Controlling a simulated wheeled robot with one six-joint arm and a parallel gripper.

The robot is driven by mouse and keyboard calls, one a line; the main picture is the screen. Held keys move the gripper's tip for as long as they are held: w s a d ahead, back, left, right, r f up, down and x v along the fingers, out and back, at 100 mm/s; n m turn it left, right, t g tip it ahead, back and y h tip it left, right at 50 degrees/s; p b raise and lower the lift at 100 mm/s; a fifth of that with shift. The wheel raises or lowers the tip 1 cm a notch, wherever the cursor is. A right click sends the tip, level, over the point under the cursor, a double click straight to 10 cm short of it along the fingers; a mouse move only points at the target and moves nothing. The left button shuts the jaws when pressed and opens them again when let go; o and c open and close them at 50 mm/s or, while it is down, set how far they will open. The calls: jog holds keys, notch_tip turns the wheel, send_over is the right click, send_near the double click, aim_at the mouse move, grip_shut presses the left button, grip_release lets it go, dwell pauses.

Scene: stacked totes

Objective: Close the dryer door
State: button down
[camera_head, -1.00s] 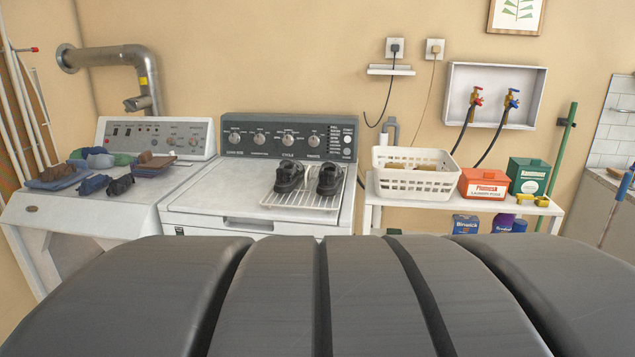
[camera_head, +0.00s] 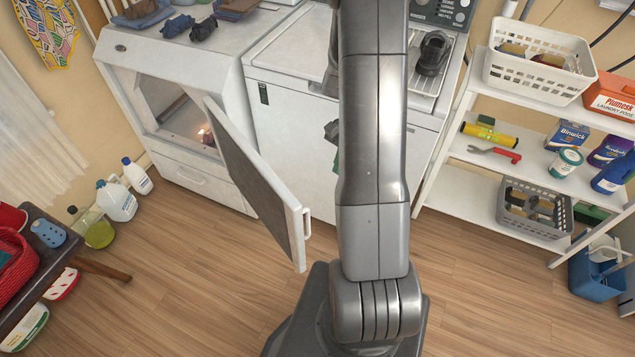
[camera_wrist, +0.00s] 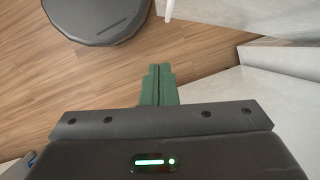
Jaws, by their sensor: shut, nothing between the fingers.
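The white dryer (camera_head: 181,176) stands at the left with its front opening uncovered. Its door (camera_head: 250,170) hangs wide open, hinged at the right side of the opening and swung out into the room. A white handle (camera_head: 307,222) sits at the door's free edge. My gripper's green fingers (camera_head: 336,160) show partly behind my arm, to the right of the door and in front of the washer. In the wrist view the green fingers (camera_wrist: 159,70) are shut together and empty. They appear apart from the door; the wrist view does not clearly show the door.
The washer (camera_head: 291,109) stands right of the dryer, with shoes on a rack (camera_head: 437,88). A white shelf (camera_head: 480,142) with baskets and boxes is at the right. Bottles (camera_head: 117,202) and a wooden bench (camera_head: 84,262) are at the left. The wooden floor (camera_head: 195,270) before the door is clear.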

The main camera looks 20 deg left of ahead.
jog(key=s+a+f+p, duration=0.1)
jog(key=s+a+f, duration=0.1)
jog(key=f, duration=0.3)
jog(key=s+a+f+p, duration=0.1)
jog(key=s+a+f, duration=0.2)
jog(key=f, duration=0.3)
jog(key=shift+s+p, duration=0.4)
jog(key=shift+s, duration=0.05)
